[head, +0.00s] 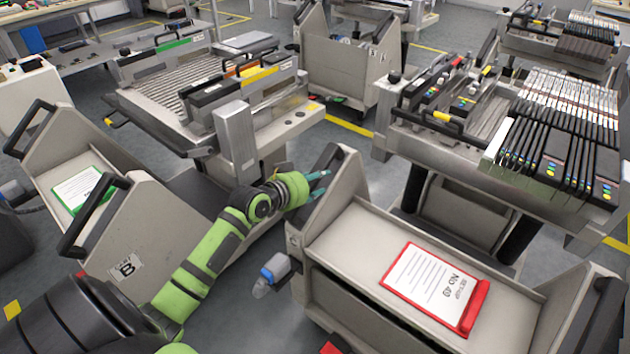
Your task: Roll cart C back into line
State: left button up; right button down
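A grey cart (345,262) with a red clipboard (437,286) on its shelf stands in the right foreground. I cannot read its letter, so I cannot tell whether it is cart C. It has a black handle (326,158) at its left end and another (603,315) at its right end. My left gripper (320,182), with teal fingers, is at the left handle. Its fingertips overlap the handle and panel edge, and I cannot tell whether they are closed on the bar. My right gripper is not in view.
Cart B (140,262), with a green clipboard (80,188), stands tilted in view at the left. A feeder trolley (240,142) is behind my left arm. Another trolley (450,150) stands behind the red-clipboard cart. A further grey cart (340,70) is at the back. Yellow floor lines (348,126) show between them.

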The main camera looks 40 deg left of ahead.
pick_arm(q)
grip_shut()
jog(key=shift+w+r, duration=0.5)
jog(key=shift+w, duration=0.35)
jog(key=shift+w+d+f, duration=0.15)
jog(key=shift+w+f, duration=0.05)
jog(key=shift+w, duration=0.35)
jog(key=o, duration=0.9)
grip_release()
jog(key=shift+o, duration=0.8)
jog(key=shift+w+f, duration=0.2)
jog(key=shift+f, duration=0.05)
jog(key=shift+s, duration=0.55)
jog(key=v, duration=1.1)
jog(key=shift+r, duration=0.15)
